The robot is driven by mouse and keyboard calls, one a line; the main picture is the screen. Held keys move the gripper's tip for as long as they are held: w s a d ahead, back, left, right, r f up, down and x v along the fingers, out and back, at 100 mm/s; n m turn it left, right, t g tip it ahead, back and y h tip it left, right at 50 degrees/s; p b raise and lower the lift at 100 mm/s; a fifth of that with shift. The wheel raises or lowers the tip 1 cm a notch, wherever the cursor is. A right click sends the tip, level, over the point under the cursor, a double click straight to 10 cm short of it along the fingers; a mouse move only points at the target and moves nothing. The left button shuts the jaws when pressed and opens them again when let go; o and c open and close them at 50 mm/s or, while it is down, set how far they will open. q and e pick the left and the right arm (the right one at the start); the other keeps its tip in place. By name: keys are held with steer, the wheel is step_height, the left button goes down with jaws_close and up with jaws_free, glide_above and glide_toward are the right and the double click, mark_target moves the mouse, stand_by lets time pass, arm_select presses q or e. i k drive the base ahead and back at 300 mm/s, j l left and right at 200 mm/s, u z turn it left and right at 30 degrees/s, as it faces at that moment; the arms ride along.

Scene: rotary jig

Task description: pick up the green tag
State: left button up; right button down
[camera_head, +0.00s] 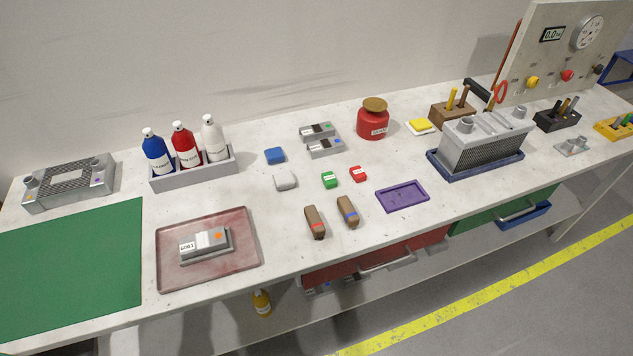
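The green tag (329,180) is a small block with a white mark on its top. It lies on the white workbench (300,260), near the middle. The red tag (358,174) lies just to its right, apart from it. A pale grey-white block (285,181) lies to its left. Nothing covers the green tag. Neither of my grippers shows in the head view.
Two brown-handled pieces (315,222) lie in front of the green tag. A purple tray (402,196) is to the right, a red canister (373,118) behind. A bottle rack (193,177) and a reddish tray (165,255) stand left. Bare bench surrounds the tag.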

mark_target(330, 181)
steer(key=k+j+z, duration=0.1)
steer(key=j+z, duration=0.4)
steer(key=k+j+z, duration=0.15)
steer(key=j+z, duration=0.15)
steer(key=z, duration=0.2)
steer(key=k+j+z, duration=0.2)
steer(key=j+z, duration=0.15)
steer(key=z, duration=0.15)
